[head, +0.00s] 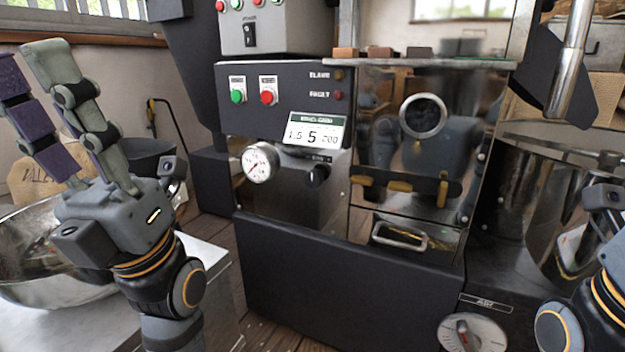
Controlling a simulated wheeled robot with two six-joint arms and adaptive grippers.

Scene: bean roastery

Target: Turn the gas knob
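A small black knob (318,174) sits on the front of the dark roaster, just right of a round white pressure gauge (260,162) and below a small display card (315,131). The tiny label above the knob is hard to read. My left gripper (28,65) is at the far left, fingers pointing up, apart and empty, well away from the knob. Neither gripper touches the knob.
Green (237,96) and red (268,97) buttons sit above the gauge. A larger grey dial (472,334) is low on the right. A steel drawer handle (400,236) sticks out in the middle. A metal bowl (30,290) stands behind my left arm. Space before the knob is clear.

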